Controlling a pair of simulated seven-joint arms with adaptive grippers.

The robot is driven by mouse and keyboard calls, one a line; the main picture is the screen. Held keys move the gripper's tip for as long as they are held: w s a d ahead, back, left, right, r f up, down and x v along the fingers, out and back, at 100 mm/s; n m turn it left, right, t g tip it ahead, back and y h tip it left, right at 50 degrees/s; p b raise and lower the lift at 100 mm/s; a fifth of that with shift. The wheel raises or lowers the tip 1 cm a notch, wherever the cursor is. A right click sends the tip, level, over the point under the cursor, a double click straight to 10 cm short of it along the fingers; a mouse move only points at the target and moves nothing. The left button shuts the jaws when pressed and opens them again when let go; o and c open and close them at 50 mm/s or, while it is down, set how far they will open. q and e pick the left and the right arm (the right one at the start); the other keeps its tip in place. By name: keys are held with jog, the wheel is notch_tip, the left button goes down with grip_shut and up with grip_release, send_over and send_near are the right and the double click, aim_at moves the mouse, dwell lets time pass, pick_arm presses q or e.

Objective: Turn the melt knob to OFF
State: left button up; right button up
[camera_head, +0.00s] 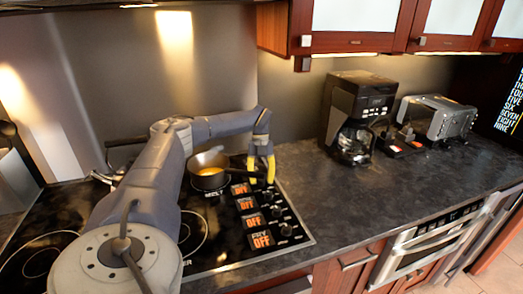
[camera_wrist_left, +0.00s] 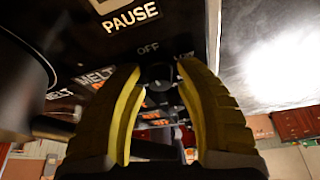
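My left gripper (camera_head: 262,170), with yellow finger pads, reaches down at the far end of the stove's row of knobs. In the left wrist view its two fingers (camera_wrist_left: 160,70) stand apart on either side of a dark round knob (camera_wrist_left: 158,76), with an OFF mark just above it. I see a gap beside the knob and cannot tell any contact. In the head view the fingers hide this knob. My right gripper is not in view.
A dark saucepan (camera_head: 208,172) with yellow contents stands close left of the gripper; its side (camera_wrist_left: 22,85) also shows in the wrist view. Nearer knobs (camera_head: 286,230) sit beside orange OFF labels (camera_head: 262,239). A coffee maker (camera_head: 356,115) and toaster (camera_head: 437,117) stand farther right on the counter.

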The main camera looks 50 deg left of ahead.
pick_arm(q)
jog(key=shift+o, duration=1.2)
jog(key=shift+r, duration=0.1)
jog(key=v, duration=1.1)
jog(key=shift+a+r, duration=0.15)
jog(key=shift+r, duration=0.15)
jog(key=shift+w, duration=0.2)
